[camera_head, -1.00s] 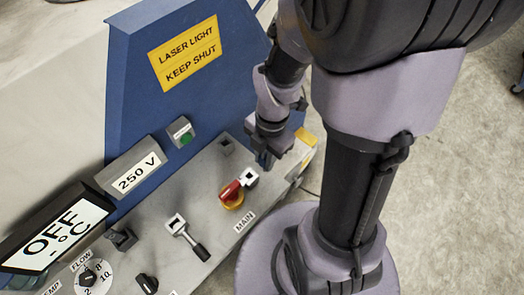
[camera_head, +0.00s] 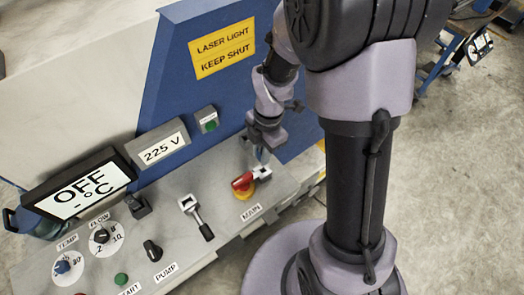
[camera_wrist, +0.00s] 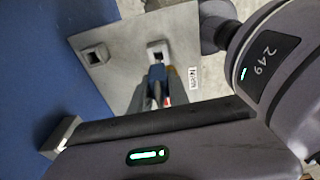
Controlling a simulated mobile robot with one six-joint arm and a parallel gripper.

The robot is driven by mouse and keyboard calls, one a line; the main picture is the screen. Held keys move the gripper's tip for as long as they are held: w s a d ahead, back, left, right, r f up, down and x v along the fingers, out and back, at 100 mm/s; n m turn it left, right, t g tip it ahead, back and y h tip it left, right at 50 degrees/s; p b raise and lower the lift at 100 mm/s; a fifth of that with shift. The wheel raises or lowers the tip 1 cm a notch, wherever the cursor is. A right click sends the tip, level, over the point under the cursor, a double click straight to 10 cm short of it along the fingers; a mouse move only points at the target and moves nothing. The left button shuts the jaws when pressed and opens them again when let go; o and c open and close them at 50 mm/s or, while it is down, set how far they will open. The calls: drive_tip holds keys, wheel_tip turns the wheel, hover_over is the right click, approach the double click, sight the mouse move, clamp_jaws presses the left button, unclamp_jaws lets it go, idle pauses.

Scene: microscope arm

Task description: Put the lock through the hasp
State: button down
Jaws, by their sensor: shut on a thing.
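My gripper (camera_head: 262,146) hangs just above the MAIN switch. It is shut on a small blue thing (camera_head: 261,156), which appears to be the lock; the fingers hide much of it. In the wrist view the blue lock (camera_wrist: 157,72) shows between the fingers. The hasp (camera_head: 263,173) is a pale metal piece with a dark square opening, beside the switch's red handle (camera_head: 243,181) and yellow base. The hasp (camera_wrist: 158,47) also shows in the wrist view, right by the lock's tip. I cannot tell whether the lock touches it or enters the opening.
The panel (camera_head: 165,220) carries a grey lever (camera_head: 197,216), a black PUMP knob (camera_head: 153,250), FLOW and TEMP dials and a green button. A square socket (camera_wrist: 95,54) stands left of the hasp in the wrist view. A blue upright wall (camera_head: 185,100) rises behind.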

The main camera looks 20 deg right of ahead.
drive_tip(key=shift+f+b, duration=0.6)
drive_tip(key=shift+f, duration=0.55)
drive_tip(key=shift+b, duration=0.35)
idle(0.7)
drive_tip(key=shift+f+b, duration=0.35)
drive_tip(key=shift+f, duration=0.05)
drive_tip(key=shift+f+b, duration=1.8)
drive_tip(key=shift+f, duration=0.2)
drive_tip(key=c, duration=1.2)
unclamp_jaws()
drive_tip(key=shift+o, duration=0.2)
wheel_tip(320, 180, up, 17)
drive_tip(key=d+p, duration=0.2)
drive_tip(key=p, duration=0.4)
drive_tip(key=shift+w+r, duration=0.15)
drive_tip(key=shift+w, duration=0.1)
